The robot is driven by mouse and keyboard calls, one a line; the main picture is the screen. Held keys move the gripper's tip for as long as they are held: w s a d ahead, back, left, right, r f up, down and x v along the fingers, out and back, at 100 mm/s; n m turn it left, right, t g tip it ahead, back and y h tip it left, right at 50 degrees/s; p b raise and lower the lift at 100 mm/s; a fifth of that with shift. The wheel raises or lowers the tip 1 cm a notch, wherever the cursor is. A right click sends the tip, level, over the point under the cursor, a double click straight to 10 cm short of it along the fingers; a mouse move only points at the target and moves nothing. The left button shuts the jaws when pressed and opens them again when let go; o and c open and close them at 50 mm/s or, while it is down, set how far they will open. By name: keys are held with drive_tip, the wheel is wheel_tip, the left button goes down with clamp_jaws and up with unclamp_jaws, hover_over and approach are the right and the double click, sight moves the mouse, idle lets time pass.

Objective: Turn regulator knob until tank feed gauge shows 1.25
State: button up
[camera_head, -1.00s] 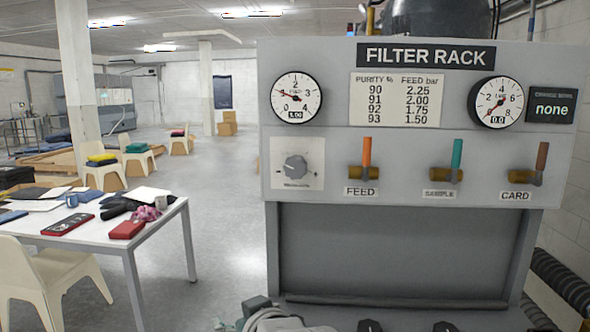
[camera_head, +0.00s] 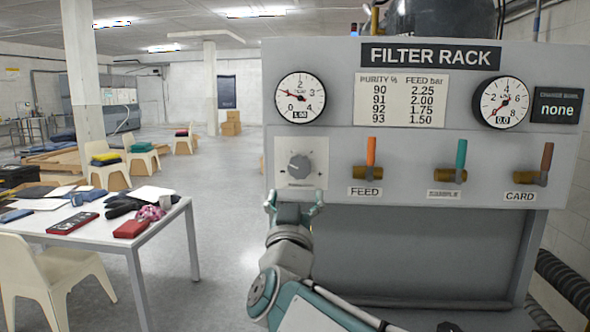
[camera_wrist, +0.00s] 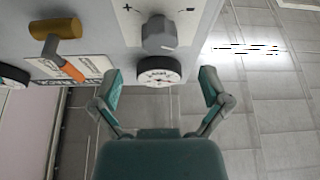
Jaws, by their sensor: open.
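The grey regulator knob (camera_head: 300,166) sits on a pale square plate at the panel's left. It shows in the wrist view (camera_wrist: 158,34) between plus and minus marks. The round white tank feed gauge (camera_head: 300,97) is above the knob in the head view; its needle points left, near the 1. Its small digital readout looks like 1.00 but is not sharp. My gripper (camera_head: 295,204) is open and empty, just below the knob in the head view. In the wrist view, its fingers (camera_wrist: 160,85) stand apart, clear of the knob, which lies above the gap.
The FEED valve (camera_head: 369,160) with an orange handle is right of the knob, then a teal-handled valve (camera_head: 456,162) and the CARD valve (camera_head: 540,166). A second gauge (camera_head: 502,102) is upper right. A cluttered table (camera_head: 100,238) stands left; open floor lies between.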

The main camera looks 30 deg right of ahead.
sight(299, 173)
drive_tip(key=x, duration=0.7)
drive_tip(key=shift+w+d+r, duration=0.2)
drive_tip(key=shift+w, duration=0.15)
drive_tip(key=c, duration=1.1)
